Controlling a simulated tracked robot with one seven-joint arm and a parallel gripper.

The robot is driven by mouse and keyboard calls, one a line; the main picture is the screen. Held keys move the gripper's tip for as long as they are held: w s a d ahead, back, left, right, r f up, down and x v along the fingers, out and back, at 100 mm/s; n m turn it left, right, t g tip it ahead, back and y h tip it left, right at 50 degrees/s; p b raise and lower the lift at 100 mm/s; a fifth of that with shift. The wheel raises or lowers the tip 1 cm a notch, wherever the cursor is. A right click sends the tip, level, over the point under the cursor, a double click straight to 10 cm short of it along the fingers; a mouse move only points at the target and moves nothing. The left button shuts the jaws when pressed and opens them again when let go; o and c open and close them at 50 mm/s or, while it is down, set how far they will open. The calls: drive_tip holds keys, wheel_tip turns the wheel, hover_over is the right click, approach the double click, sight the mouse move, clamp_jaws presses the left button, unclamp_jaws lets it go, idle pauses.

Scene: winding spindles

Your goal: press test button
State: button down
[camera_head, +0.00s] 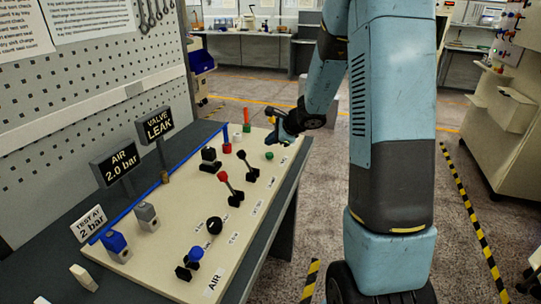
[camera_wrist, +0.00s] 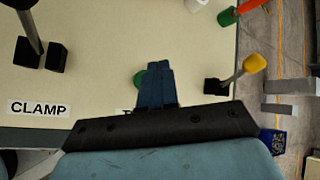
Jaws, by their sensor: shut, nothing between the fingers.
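A green button (camera_head: 269,155) sits on the cream panel (camera_head: 180,233), near its right edge in the head view. In the wrist view the green button (camera_wrist: 139,79) shows beside the fingers, which partly cover it. A label starting with "T" lies in front of it, mostly hidden by my gripper. My gripper (camera_head: 272,138) is shut and empty, just beyond the button in the head view. In the wrist view its fingertips (camera_wrist: 156,66) overlap the button's right side. I cannot tell whether they touch it.
A lever with a yellow knob (camera_wrist: 255,63) stands right of my fingers in the wrist view, close to them. A lever by the "CLAMP" label (camera_wrist: 39,108) stands at left.

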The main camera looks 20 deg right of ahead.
sight(271, 155)
drive_tip(key=shift+r, duration=1.55)
drive_tip(key=s+a+r+n+g, duration=0.1)
drive_tip(key=s+a+r+n, duration=0.2)
drive_tip(key=s+r+n, duration=0.35)
drive_tip(key=s+a+r+n+g, duration=0.1)
drive_tip(key=s+a+r+n, duration=0.25)
drive_tip(key=s+r, duration=0.5)
drive_tip(key=s+d+r+n+h, duration=0.1)
drive_tip(key=s+n, duration=0.4)
drive_tip(key=s, duration=0.5)
drive_tip(key=s+d+r+n+h, duration=0.1)
drive_tip(key=s+d+n+h, duration=0.3)
drive_tip(key=s, duration=0.7)
drive_tip(key=shift+d+r+n, duration=0.25)
drive_tip(key=shift+d+n, duration=0.15)
drive_tip(key=shift+d, duration=0.3)
drive_tip(key=shift+a, duration=0.1)
